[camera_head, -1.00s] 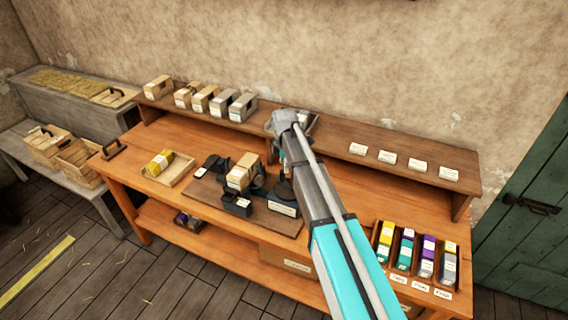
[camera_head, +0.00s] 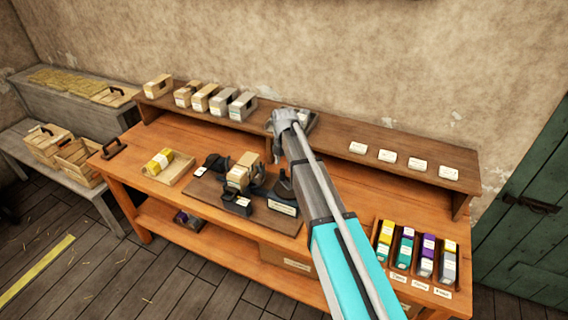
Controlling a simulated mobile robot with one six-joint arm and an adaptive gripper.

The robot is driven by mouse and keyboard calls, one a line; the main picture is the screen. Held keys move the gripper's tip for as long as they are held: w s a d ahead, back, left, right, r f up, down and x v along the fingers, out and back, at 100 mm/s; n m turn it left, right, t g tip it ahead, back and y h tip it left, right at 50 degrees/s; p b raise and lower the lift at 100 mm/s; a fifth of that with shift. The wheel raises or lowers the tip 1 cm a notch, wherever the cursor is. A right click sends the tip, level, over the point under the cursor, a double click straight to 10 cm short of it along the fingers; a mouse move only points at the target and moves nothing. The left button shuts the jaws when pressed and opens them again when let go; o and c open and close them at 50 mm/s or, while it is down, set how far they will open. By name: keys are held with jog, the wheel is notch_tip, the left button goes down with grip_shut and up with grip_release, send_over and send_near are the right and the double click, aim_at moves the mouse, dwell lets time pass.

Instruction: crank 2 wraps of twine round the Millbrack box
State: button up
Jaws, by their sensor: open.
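A tan box (camera_head: 238,178) with a white label sits in a dark fixture (camera_head: 258,186) on the brown board (camera_head: 212,194) at the middle of the bench. Its label is too small to read, so I cannot tell whether it is the Millbrack box. No twine can be made out on it. My arm reaches in from the lower right, and my gripper (camera_head: 277,150) is open at its far end, above and behind the right side of the fixture. My wrist hides most of the fingers. The arm covers part of the bench; no crank handle is clearly visible.
Several boxes (camera_head: 200,98) line the rear shelf (camera_head: 335,145), with white cards on its right. A wooden tray (camera_head: 180,176) holds a yellow item left of the board. Bins of coloured packs (camera_head: 426,256) stand front right. Crates (camera_head: 75,160) sit on the left side bench.

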jog(key=shift+n, duration=0.5)
jog(key=s+d+f+m+b, duration=0.3)
jog(key=s+d+m, duration=0.6)
jog(key=s+m, duration=0.3)
jog(key=s+d+f+m+b, duration=0.4)
jog(key=s+d+m, duration=0.6)
jog(key=m, duration=0.7)
jog(key=shift+s+m, duration=0.3)
jog(key=shift+s, duration=1.3)
jog(key=shift+f, duration=0.1)
